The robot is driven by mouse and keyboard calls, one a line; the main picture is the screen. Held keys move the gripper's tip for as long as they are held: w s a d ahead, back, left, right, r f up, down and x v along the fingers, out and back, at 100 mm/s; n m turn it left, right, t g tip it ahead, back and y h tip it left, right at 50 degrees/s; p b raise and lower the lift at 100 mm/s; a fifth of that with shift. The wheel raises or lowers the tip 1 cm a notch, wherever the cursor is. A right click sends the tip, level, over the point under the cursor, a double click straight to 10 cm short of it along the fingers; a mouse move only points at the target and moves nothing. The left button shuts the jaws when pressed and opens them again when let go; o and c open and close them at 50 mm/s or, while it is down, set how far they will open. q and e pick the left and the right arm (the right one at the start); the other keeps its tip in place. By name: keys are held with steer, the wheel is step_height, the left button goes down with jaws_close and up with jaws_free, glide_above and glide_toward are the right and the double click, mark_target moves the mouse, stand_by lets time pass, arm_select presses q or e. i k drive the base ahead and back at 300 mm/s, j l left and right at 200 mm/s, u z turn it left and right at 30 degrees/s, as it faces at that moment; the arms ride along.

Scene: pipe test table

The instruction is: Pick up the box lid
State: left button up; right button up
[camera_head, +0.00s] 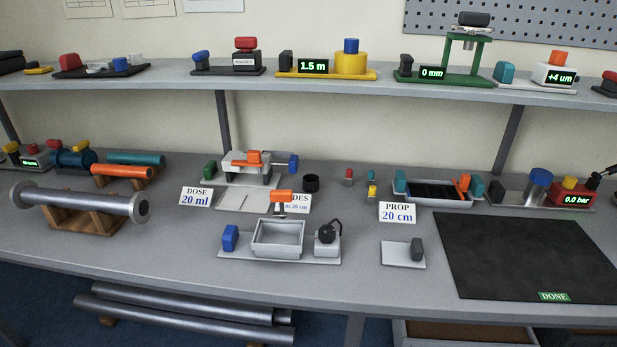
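I cannot make out for certain which thing is the box lid. An open, light grey rectangular box (278,240) stands on a flat base at the front middle of the table, between a blue block (230,237) and a dark rounded piece (327,233). To its right, a flat pale plate (399,254) with a dark grey block (417,248) at its right end lies on the table. Neither of my grippers is in view.
A black mat (535,255) with a green DONE label covers the right front. A metal pipe (75,203) rests on wooden supports at the left. Small devices line the back and the shelf (170,75) above. Bare table lies around the pale plate.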

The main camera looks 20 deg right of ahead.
mark_target(396, 253)
steer(key=i+j, duration=0.45)
steer(key=j+z, duration=0.1)
steer(key=z, duration=0.35)
steer(key=i+j+z, duration=0.15)
steer(key=z, duration=0.25)
steer(key=j+z, duration=0.15)
steer(key=z, duration=0.3)
